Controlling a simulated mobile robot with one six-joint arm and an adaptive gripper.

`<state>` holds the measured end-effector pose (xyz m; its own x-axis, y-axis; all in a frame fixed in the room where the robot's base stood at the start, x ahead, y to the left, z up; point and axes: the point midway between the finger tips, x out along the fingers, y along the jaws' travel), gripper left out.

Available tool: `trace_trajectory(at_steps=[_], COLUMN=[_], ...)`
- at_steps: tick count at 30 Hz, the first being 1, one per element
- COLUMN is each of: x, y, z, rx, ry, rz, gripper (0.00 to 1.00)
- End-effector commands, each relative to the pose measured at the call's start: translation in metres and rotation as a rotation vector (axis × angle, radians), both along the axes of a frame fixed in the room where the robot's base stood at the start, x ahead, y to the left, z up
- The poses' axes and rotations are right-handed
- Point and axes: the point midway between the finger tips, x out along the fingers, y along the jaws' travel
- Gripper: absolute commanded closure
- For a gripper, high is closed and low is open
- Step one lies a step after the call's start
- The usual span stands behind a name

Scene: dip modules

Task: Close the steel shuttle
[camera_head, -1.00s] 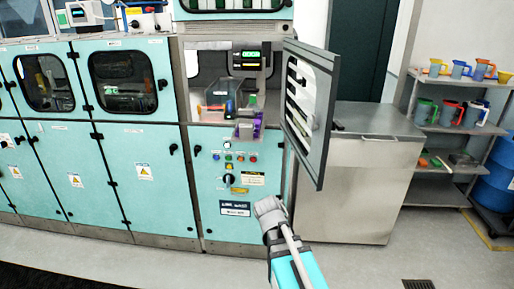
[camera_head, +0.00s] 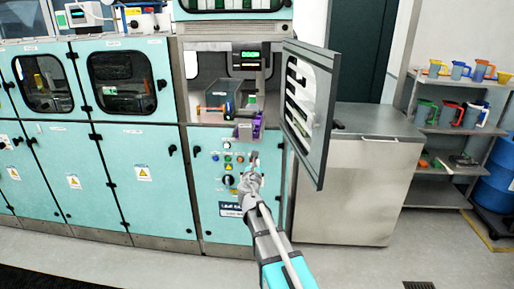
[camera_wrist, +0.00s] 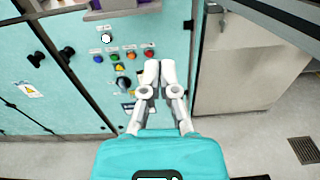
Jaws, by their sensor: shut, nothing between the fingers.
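A module with a steel-framed open bay (camera_head: 190,65) stands in the middle of the head view; I take it as the shuttle, though no label is readable. Its grey door (camera_head: 322,120) stands wide open at the bay's right side, with a window and dark fittings. My gripper (camera_head: 253,158) is shut and empty, in front of the control panel below the bay and left of the door's lower edge. In the wrist view its fingertips (camera_wrist: 159,66) are together beside the button rows; contact with the panel cannot be told. The door's dark edge (camera_wrist: 270,22) crosses the wrist view's upper right.
The panel carries colored buttons (camera_wrist: 115,57) and a black knob (camera_wrist: 122,83). A purple item (camera_head: 258,124) sits at the bay's front lip. A steel cabinet (camera_head: 350,190) stands right, behind the door. A shelf with jugs (camera_head: 448,115) is farther right. The front floor is clear.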

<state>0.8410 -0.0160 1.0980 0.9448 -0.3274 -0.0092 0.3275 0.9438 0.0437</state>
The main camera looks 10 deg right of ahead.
Motion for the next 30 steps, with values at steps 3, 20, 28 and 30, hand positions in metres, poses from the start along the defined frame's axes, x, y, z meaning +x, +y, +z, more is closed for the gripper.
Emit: trace_trajectory(at_steps=[3,20,28,30], x=[0.003,0.011,0.039,0.049], y=[0.004,0.003,-0.006,-0.009], z=[0.001,0.001,0.001,0.001], rx=[-0.045,-0.046,-0.045,-0.045], ry=[0.005,0.005,0.005,0.005], rz=[0.019,0.019,0.019,0.019], gripper=[1.0,1.0,1.0,1.0])
